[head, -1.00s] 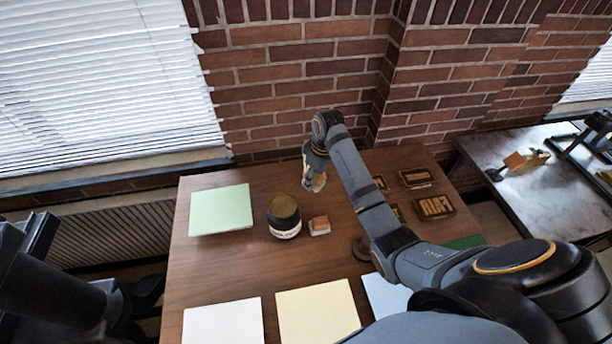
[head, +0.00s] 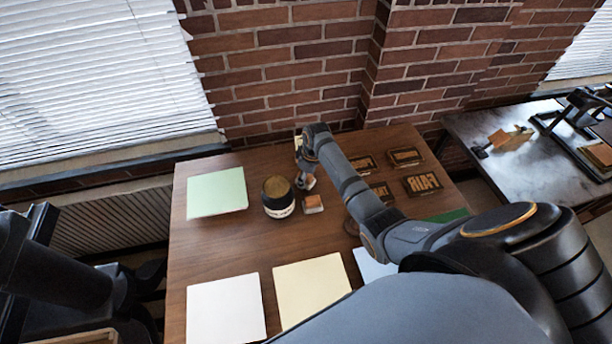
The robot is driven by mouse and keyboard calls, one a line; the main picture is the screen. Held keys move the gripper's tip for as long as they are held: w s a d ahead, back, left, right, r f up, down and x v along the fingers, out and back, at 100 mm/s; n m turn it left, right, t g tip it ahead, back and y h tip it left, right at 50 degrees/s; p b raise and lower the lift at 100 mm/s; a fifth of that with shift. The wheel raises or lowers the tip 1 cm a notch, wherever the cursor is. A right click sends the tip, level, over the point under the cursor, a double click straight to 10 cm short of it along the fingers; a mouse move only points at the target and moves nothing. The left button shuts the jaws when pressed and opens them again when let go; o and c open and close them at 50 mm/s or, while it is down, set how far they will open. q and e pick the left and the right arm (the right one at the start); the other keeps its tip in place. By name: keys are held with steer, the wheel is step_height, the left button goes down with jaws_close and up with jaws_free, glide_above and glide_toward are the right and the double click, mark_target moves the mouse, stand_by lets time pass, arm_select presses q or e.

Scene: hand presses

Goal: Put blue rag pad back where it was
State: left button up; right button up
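I cannot make out a clearly blue rag pad. A small block with an orange-brown top and pale base (head: 312,204) sits on the wooden table just right of a dark round jar with a white label band (head: 278,197). My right gripper (head: 306,183) points down just behind this block, close to the jar. Its fingers are small and partly hidden by my arm; a pale patch shows at them, and I cannot tell whether it is a held thing. My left arm shows dark at the left edge, its gripper out of view.
A green sheet (head: 217,193) lies at the table's left. White (head: 226,308), cream (head: 312,288) and pale blue (head: 372,266) sheets lie in front. Several lettered stamp blocks (head: 422,184) lie right of my arm. A marble table (head: 508,165) with a press stands at the right.

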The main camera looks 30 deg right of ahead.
mark_target(311, 177)
steer(key=shift+w, duration=0.1)
steer(key=shift+f, duration=0.1)
steer(key=o, duration=1.2)
arm_select(q)
steer(key=shift+s+f+b, duration=0.35)
steer(key=shift+f+b, duration=0.35)
steer(key=shift+f, duration=0.05)
arm_select(e)
step_height(311, 177, up, 12)
steer(key=s+d, duration=0.1)
steer(key=shift+s, duration=0.25)
arm_select(q)
steer(key=shift+a, duration=0.1)
